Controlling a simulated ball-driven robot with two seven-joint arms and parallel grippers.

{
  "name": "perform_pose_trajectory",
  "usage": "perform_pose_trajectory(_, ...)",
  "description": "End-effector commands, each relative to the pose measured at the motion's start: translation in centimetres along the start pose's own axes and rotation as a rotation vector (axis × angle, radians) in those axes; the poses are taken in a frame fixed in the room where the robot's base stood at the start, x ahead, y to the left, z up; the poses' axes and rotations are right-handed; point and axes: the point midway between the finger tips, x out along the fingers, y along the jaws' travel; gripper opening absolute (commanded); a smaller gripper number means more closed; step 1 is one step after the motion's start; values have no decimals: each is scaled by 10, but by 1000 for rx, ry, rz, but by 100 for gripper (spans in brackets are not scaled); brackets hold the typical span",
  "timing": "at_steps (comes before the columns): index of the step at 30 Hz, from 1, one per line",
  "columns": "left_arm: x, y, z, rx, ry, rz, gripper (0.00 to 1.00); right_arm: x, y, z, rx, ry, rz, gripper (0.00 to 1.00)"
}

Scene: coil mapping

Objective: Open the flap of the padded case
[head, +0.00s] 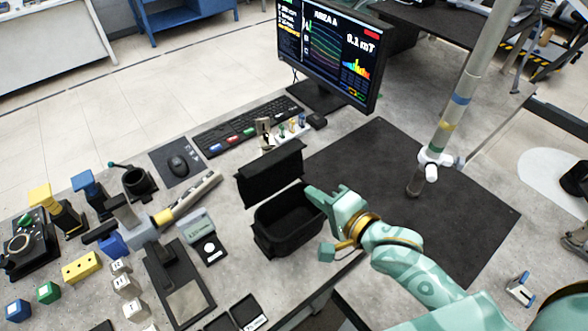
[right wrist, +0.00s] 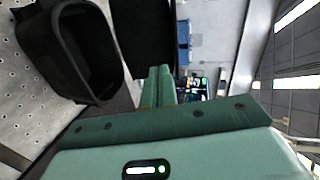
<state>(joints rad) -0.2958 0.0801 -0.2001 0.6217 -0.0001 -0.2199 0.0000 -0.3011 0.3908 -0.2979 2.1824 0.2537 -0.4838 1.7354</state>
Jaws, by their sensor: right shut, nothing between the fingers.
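The padded case (head: 262,240) is a black open-topped box near the table's front edge. Its flap (head: 270,172) stands raised at the far side of the case, and the dark inside shows. My teal right gripper (head: 314,192) is shut and empty beside the case's right end, near the rim. In the right wrist view the case (right wrist: 62,45) is at upper left, the dark flap (right wrist: 145,35) is beyond the closed fingers (right wrist: 158,84). Whether the fingers touch the case or flap I cannot tell. My left gripper is not in view.
A black mat (head: 440,215) lies right of the case, with a striped pole (head: 452,110) above it. A keyboard (head: 245,125) and monitor (head: 330,50) stand behind. A small display device (head: 197,226) and a black stand (head: 180,285) are to the left.

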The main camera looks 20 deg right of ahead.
Motion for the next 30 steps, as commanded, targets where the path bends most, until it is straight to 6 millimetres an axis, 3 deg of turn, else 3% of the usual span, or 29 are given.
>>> perform_pose_trajectory(3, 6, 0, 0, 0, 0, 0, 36, -6, 0, 0, 83, 22, -34, 0)
perform_pose_trajectory(7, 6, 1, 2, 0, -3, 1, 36, 4, -3, -1, 95, 24, -42, 0)
perform_pose_trajectory(21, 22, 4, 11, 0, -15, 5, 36, 99, -5, -3, 89, 22, -38, 0)
perform_pose_trajectory(30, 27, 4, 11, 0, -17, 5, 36, 129, -7, -3, 91, 23, -37, 0)
